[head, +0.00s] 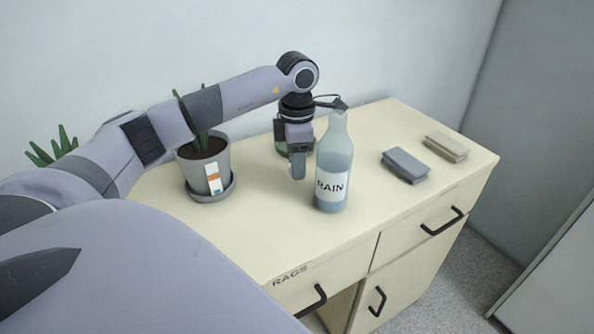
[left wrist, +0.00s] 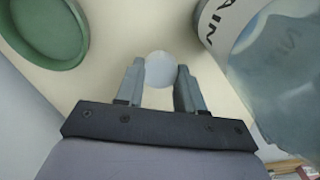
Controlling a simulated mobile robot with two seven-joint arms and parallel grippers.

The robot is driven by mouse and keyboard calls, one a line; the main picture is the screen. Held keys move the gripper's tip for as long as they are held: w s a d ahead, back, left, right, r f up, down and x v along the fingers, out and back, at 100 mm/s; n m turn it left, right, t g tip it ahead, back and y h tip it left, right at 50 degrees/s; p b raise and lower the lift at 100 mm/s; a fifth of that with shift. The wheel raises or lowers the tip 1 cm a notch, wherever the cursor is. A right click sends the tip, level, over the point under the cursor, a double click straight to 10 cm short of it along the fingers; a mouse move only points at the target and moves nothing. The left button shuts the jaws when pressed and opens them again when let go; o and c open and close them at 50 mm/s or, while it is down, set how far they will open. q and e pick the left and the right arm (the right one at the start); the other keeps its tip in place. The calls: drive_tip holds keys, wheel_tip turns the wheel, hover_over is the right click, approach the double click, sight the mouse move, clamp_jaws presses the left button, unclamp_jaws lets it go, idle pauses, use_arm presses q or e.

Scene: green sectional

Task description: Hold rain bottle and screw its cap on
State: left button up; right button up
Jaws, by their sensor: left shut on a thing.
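The rain bottle (head: 333,165), clear with bluish liquid and a white RAIN label, stands upright on the cabinet top. In the left wrist view the bottle (left wrist: 285,75) fills the right side, close to my gripper. My left gripper (head: 297,172) points down just left of the bottle, apart from it in the head view. In the left wrist view its fingers (left wrist: 160,80) are shut on a small pale round cap (left wrist: 160,68). The cap is hard to make out in the head view. A dark part of my wrist overlaps the bottle's mouth. My right gripper is not in view.
A grey potted plant (head: 207,165) stands to the left. A green round dish (left wrist: 45,30) lies behind my gripper. Folded dark (head: 405,165) and beige cloths (head: 446,147) lie to the right. The cabinet top (head: 265,225) is clear in front.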

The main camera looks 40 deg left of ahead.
use_arm(q)
wheel_tip(320, 180, up, 16)
drive_tip(key=p, duration=0.3)
drive_tip(key=shift+r, duration=0.2)
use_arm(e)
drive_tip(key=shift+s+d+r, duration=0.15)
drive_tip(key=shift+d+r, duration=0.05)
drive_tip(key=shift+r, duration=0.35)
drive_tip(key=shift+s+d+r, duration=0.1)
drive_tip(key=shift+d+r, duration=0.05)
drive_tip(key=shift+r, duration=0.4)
